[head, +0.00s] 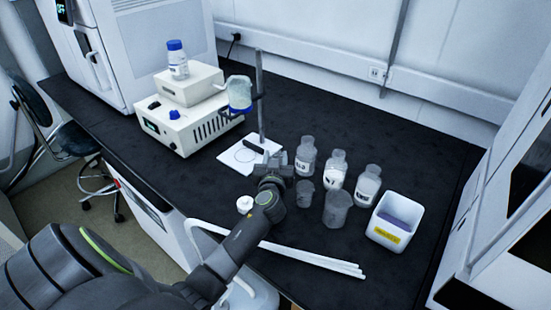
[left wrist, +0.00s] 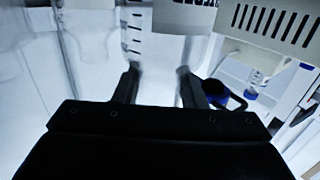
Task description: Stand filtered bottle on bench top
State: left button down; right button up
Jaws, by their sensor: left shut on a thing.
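My left gripper (head: 272,168) is low over the bench beside the stand's white base. In the left wrist view its two fingers (left wrist: 158,88) close on a pale, see-through vessel (left wrist: 155,60), which is blurred and only partly visible. In the head view the arm hides what is held, so I cannot tell whether it touches the bench. A clear bottle with a blue cap (head: 177,62) stands upright on a white instrument. A clear vessel with a blue lower part (head: 239,94) is held in the stand's clamp. My right gripper is not visible.
Several labelled clear bottles (head: 335,170) and two clear beakers (head: 337,208) stand close right of the gripper. A white box (head: 396,218) is farther right. White tubes (head: 310,259) lie near the front edge. The black bench top (head: 330,110) is bare behind the bottles.

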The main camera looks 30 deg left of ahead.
pick_arm(q)
jog(key=shift+f, duration=0.15)
jog(key=c, duration=1)
grip_release()
jog(key=shift+o, duration=0.5)
jog(key=shift+r, duration=0.2)
jog(key=shift+s+d+f, duration=0.15)
jog(key=shift+s, duration=0.1)
jog(key=b+v, duration=0.1)
jog(key=v, duration=1)
jog(key=shift+s, duration=0.2)
